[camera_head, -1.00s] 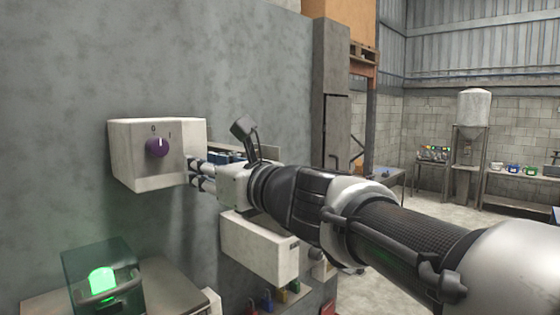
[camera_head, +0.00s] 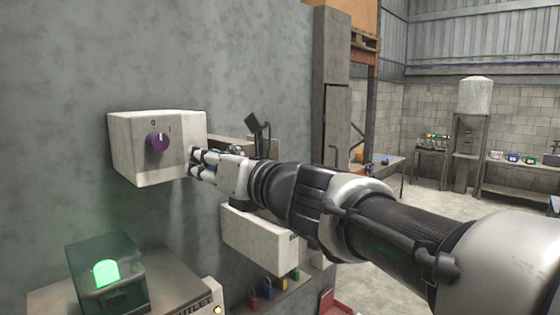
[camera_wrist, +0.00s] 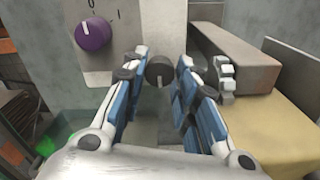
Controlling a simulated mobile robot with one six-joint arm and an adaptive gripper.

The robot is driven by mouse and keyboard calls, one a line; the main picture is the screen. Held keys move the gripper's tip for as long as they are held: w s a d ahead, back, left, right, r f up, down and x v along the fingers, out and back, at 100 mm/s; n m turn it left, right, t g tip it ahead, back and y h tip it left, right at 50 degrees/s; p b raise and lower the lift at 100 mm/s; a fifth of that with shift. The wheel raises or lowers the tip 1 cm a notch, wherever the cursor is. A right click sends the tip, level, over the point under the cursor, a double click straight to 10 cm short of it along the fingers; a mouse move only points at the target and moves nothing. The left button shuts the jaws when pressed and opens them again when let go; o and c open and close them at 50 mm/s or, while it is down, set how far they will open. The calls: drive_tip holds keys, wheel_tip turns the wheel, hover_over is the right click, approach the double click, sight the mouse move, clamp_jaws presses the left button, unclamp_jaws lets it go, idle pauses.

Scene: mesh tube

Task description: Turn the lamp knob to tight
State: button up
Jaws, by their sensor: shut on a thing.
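The light box (camera_head: 140,155) is fixed to the grey wall and carries a purple knob (camera_head: 158,142) with 0 and I marks on its front. The purple knob shows apart from my fingers in the wrist view (camera_wrist: 94,35). A dark grey knob (camera_wrist: 160,72) with a pale pointer line sits between my fingertips. My gripper (camera_wrist: 161,78) is shut on this dark knob, at the right side of the box in the head view (camera_head: 193,163). I see no readable label by the dark knob, and the fingers hide it in the head view.
A lit green lamp (camera_head: 105,271) under a clear cover stands at the lower left. A pale box (camera_head: 255,242) is on the wall below my gripper, with several coloured padlocks below it. Open floor lies to the right.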

drive_tip(key=o, duration=0.8)
drive_tip(key=v, duration=1.2)
drive_tip(key=shift+s, duration=0.1)
drive_tip(key=shift+f, duration=0.1)
